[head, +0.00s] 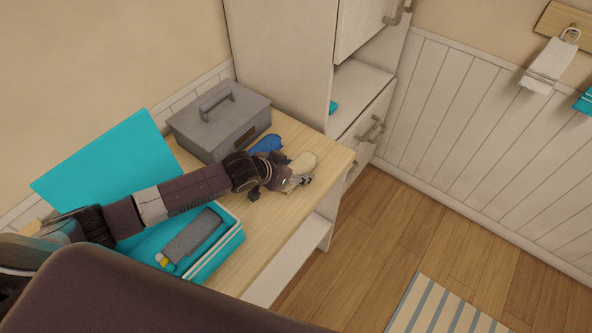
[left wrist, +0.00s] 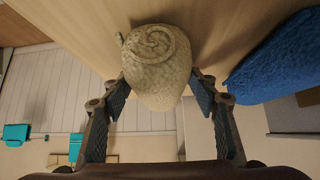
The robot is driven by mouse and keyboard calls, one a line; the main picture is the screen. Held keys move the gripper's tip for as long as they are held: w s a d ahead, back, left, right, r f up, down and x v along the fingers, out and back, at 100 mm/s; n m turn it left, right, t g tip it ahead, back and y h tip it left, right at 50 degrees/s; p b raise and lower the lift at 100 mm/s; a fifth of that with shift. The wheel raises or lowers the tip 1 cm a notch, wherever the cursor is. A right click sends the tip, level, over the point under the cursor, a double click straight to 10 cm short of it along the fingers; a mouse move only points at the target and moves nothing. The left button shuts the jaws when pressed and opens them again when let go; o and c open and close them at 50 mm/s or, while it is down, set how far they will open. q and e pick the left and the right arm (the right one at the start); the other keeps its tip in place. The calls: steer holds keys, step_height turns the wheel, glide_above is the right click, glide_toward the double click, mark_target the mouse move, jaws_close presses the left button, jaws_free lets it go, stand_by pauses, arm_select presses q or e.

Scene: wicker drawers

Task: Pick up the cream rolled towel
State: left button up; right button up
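The cream rolled towel (head: 303,161) lies on the wooden top near its right end, at the tip of my left arm in the head view. My left gripper (head: 297,181) is at the towel's near side. In the left wrist view the towel (left wrist: 157,62) shows its spiral end, between the two fingertips of my left gripper (left wrist: 159,80). The fingers are spread, one tip at each side of it, very close to its surface. Whether they touch it is not clear. My right gripper is not in view.
A blue towel (head: 267,144) lies close behind the gripper; it also shows in the left wrist view (left wrist: 280,62). A grey lidded box (head: 218,122) stands behind it. A tall white cabinet (head: 285,55) rises behind.

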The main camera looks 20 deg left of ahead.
arm_select(q)
steer(key=c, duration=1)
steer(key=shift+r, duration=0.1)
